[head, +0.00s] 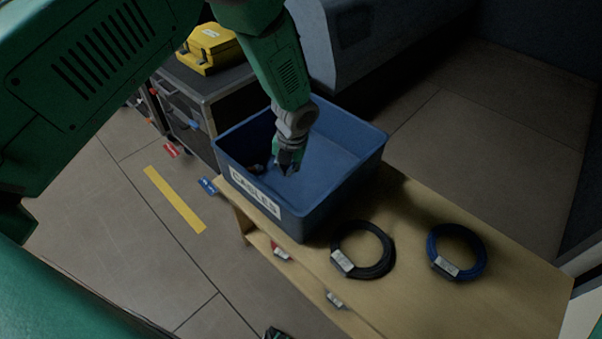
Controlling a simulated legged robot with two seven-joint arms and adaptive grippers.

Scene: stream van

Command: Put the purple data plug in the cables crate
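The cables crate (335,195) is a blue open box with a white label reading CABLES, standing on the wooden bench. My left gripper (290,172) points down over the crate's opening, with its fingertips slightly apart and nothing clearly seen between them. A small dark item (257,168) lies inside the crate by its left wall; its colour is too dark to tell. I cannot make out a purple data plug anywhere.
On the wooden bench (480,305), a black cable coil (385,262) and a blue cable coil (481,262) lie right of the crate. Small tags hang at the bench's front edge. A yellow case (212,45) sits on a dark cabinet behind. A small dark object (275,333) shows at the bottom edge.

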